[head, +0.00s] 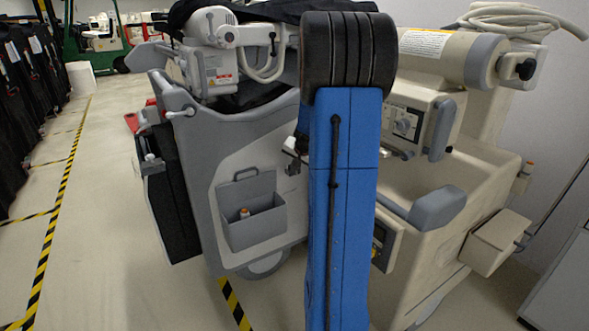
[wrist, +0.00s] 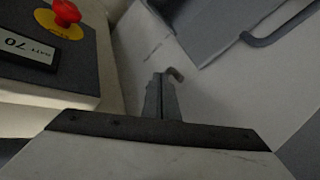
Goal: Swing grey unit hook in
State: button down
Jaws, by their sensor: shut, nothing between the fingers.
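The grey unit (head: 200,170) stands left of my blue arm in the head view, with a grey pocket (head: 255,220) on its side. In the wrist view a small dark hook (wrist: 176,74) stands out beside my fingertips, its bent end pointing right. My gripper (wrist: 160,82) is shut and empty, its tips right next to the hook on its left. I cannot tell whether they touch. In the head view my arm hides most of the gripper; a small dark shape (head: 292,167) shows against the grey unit's side near the arm.
A beige unit (head: 475,185) stands close on the right. Its panel, with a red button (wrist: 66,11) and a display (wrist: 24,48), is left of my gripper in the wrist view. The gap between units is narrow. Open floor (head: 120,240) lies left.

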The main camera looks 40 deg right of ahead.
jog(key=shift+w+a, duration=0.5)
jog(key=shift+w, duration=0.5)
jog(key=shift+w+a, duration=0.3)
jog(key=shift+w, duration=0.65)
jog(key=shift+r, duration=0.15)
